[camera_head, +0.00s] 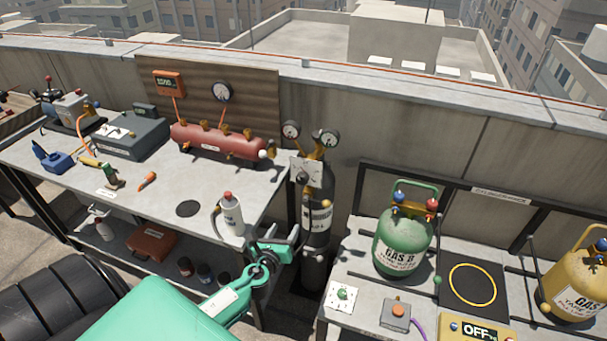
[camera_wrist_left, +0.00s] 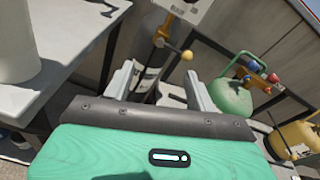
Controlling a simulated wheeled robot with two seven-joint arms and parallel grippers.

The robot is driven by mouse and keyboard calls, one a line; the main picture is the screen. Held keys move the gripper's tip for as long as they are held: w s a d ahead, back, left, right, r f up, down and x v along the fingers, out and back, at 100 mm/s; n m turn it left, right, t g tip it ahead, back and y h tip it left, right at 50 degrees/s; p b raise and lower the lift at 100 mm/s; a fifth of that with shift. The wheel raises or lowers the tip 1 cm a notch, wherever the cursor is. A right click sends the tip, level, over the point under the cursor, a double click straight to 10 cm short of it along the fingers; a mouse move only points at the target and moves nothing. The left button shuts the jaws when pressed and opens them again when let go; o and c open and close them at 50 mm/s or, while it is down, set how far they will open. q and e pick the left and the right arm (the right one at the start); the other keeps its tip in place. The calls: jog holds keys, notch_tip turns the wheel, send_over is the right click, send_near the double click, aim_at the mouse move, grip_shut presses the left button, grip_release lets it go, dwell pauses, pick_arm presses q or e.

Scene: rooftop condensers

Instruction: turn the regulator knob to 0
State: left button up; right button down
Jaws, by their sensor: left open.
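The regulator stands on a dark gas cylinder (camera_head: 318,215) between the two tables, with two round gauges (camera_head: 330,139) on top. A pale plate (camera_head: 308,168) is on its front, with a small dark knob below it. A yellow ball-ended handle (camera_wrist_left: 187,55) sticks out beside the cylinder in the left wrist view. My left gripper (camera_head: 290,240) is open and empty, low in front of the cylinder and below the plate. In the left wrist view its fingers (camera_wrist_left: 158,88) stand apart, with the cylinder beyond them. The knob's setting is too small to read. My right gripper is not in view.
A white bottle (camera_head: 231,215) stands at the left table's corner, close to my left arm. A green gas cylinder (camera_head: 403,243) and a yellow one (camera_head: 578,285) stand on the right table. A red tank (camera_head: 217,142) lies at the back of the left table.

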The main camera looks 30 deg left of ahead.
aim_at(301, 183)
pick_arm(q)
notch_tip(301, 183, up, 8)
jog(key=w+m+t, duration=0.2)
jog(key=m, duration=0.1)
jog(key=x, duration=0.4)
jog(key=p+x, duration=0.1)
jog(key=x, duration=0.6)
jog(key=shift+w+a+f+p, duration=0.15)
jog(key=shift+w+f+p, duration=0.2)
jog(key=shift+f, duration=0.05)
jog(key=shift+w+a, duration=0.1)
jog(key=shift+w, duration=0.4)
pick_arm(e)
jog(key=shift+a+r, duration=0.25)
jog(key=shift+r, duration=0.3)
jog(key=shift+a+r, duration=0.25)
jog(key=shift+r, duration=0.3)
pick_arm(q)
jog(key=shift+c, duration=0.3)
jog(key=c, duration=0.9)
jog(key=shift+c, duration=0.2)
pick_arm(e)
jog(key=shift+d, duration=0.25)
